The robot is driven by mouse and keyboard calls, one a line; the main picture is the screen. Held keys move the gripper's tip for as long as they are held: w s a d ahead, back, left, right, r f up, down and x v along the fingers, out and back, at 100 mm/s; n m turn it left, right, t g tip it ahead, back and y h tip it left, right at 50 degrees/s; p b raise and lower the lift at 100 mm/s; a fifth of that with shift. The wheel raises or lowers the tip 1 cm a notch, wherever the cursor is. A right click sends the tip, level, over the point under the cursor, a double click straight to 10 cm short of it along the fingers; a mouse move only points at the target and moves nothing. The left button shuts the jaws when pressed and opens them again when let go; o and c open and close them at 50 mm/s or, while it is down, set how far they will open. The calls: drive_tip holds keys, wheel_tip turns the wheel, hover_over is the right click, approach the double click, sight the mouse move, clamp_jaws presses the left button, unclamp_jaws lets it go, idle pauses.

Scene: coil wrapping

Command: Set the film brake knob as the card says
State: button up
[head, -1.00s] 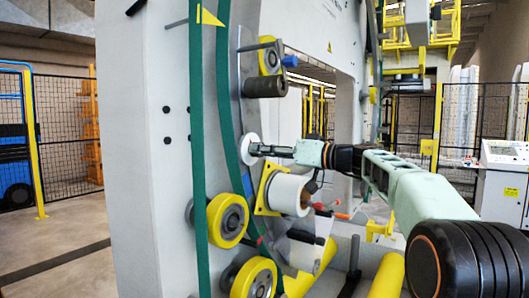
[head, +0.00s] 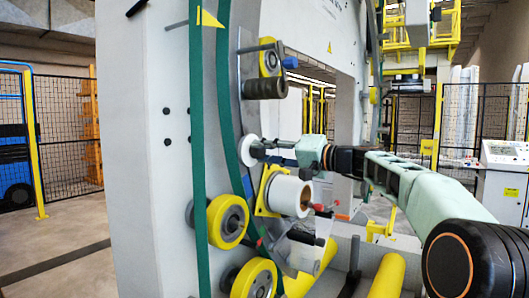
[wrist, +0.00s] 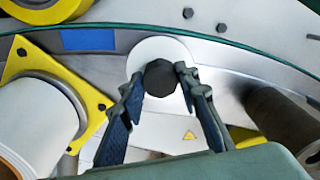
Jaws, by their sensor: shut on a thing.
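The film brake knob (wrist: 160,78) is a dark, many-sided knob on a round white dial (wrist: 142,52). In the head view the white dial (head: 246,151) faces right on the ring of the machine. My gripper (wrist: 161,85) has one finger on each side of the knob and is shut on it. In the head view my gripper (head: 267,148) reaches the dial from the right. No pointer or scale marks can be made out on the dial. I cannot make out a readable card in these frames.
A white film roll (head: 287,195) on a yellow plate (head: 264,190) sits just below my gripper. A dark roller (head: 266,88) is above it. Yellow wheels (head: 227,220) and a green belt (head: 198,130) are to the left. A control console (head: 505,165) stands far right.

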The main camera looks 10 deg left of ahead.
drive_tip(key=shift+m, duration=0.3)
drive_tip(key=o, duration=1.2)
drive_tip(key=shift+c, duration=0.2)
drive_tip(key=v, duration=1.2)
